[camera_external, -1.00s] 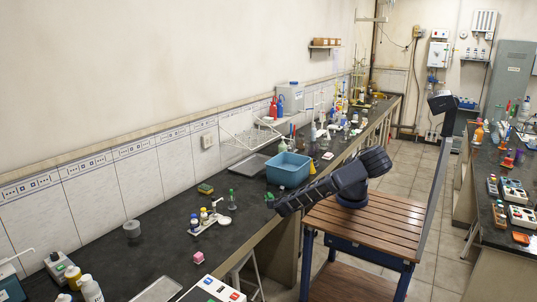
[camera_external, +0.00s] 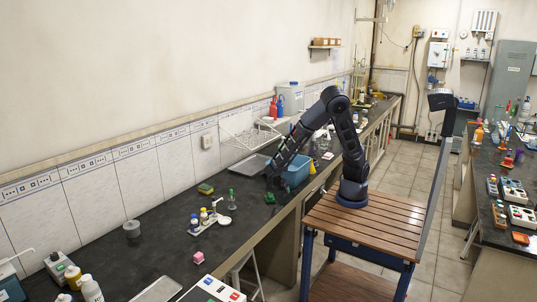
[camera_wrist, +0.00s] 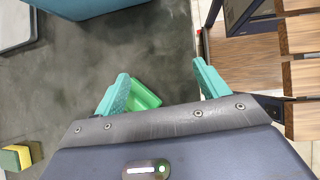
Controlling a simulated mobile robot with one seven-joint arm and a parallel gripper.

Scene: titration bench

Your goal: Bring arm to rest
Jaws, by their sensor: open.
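My gripper (camera_external: 272,178) hangs low over the bench, just left of the blue bin, with my elbow raised. In the wrist view my gripper (camera_wrist: 163,82) has its two teal fingers spread wide with nothing held between them. A small green object (camera_wrist: 145,95) lies on the dark bench below, near the left finger and apart from the right one. A small green thing also shows under my gripper in the external view (camera_external: 270,197). The front of my gripper partly hides the green object.
The blue bin (camera_external: 297,174) stands close to the right of my gripper. A sponge (camera_external: 205,188), a stoppered flask (camera_external: 231,195) and a small bottle rack (camera_external: 207,224) are to its left. The bench edge is near. The air above the bench is clear.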

